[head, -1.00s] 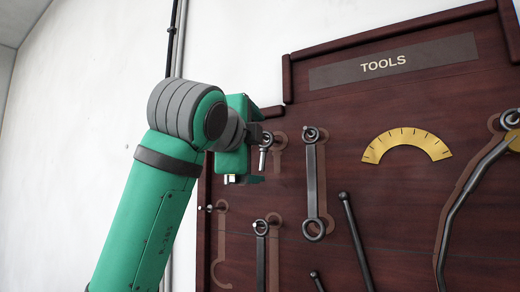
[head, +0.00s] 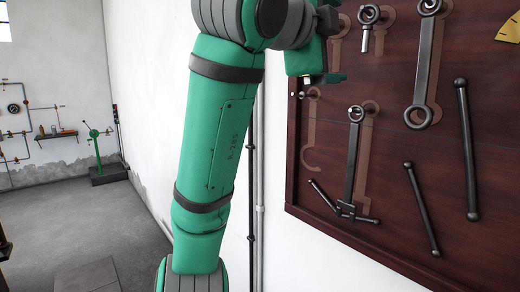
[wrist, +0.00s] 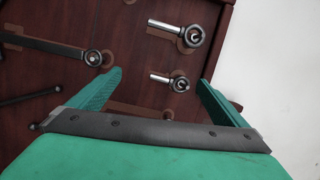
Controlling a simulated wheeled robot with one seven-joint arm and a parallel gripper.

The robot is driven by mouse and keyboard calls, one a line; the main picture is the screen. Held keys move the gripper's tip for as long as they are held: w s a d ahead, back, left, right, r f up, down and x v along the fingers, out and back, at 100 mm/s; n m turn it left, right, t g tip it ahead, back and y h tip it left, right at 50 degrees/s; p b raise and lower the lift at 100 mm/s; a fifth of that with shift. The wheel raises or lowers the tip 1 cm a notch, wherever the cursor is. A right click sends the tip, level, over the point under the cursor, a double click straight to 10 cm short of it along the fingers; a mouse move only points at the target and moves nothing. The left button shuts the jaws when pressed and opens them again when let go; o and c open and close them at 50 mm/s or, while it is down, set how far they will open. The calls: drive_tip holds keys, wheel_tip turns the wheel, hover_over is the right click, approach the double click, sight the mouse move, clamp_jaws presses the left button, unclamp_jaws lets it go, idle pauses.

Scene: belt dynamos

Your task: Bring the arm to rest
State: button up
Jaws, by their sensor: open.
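My green arm (head: 215,150) stands raised left of the tool board. The dark wooden board (head: 400,130) lies beyond the fingers. A short ring-ended tool (head: 366,28) hangs just right of my gripper, apart from it in the head view.
A ring-ended wrench (head: 427,60), a long tool with a crossbar (head: 352,165) and several dark rods (head: 467,150) are on the board. Pipes (head: 258,190) run down the wall behind my arm. Open floor (head: 70,220) lies left, with a green lever stand (head: 97,150) far back.

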drive_tip(key=w+a+f+n+t, duration=0.1)
drive_tip(key=w+a+f+n, duration=0.3)
drive_tip(key=f, duration=0.6)
drive_tip(key=w+d+f+n+y, duration=0.1)
drive_tip(key=w+f+n, duration=0.1)
drive_tip(key=w+f, duration=0.6)
drive_tip(key=w+a+f+n+t, duration=0.1)
drive_tip(key=w+a+f+n, duration=0.15)
drive_tip(key=f, duration=0.95)
drive_tip(key=s+a+f+n+t+y, duration=0.15)
drive_tip(key=f+n, duration=0.25)
drive_tip(key=f, duration=1)
drive_tip(key=s+a+f+n+y, duration=0.2)
drive_tip(key=f+n+y, duration=0.15)
drive_tip(key=f, duration=1.05)
drive_tip(key=s+a+f+n+y, duration=0.1)
drive_tip(key=s+f+n+y, duration=0.15)
drive_tip(key=s+f, duration=0.95)
drive_tip(key=s+a+f+n+y, duration=0.2)
drive_tip(key=s+f+n, duration=0.2)
drive_tip(key=s+f, duration=0.7)
drive_tip(key=s+a+n+g, duration=0.1)
drive_tip(key=s+a+g, duration=0.1)
drive_tip(key=s, duration=2.7)
drive_tip(key=shift+s+f+y, duration=0.15)
drive_tip(key=shift+f+y, duration=0.2)
drive_tip(key=shift+f, duration=0.05)
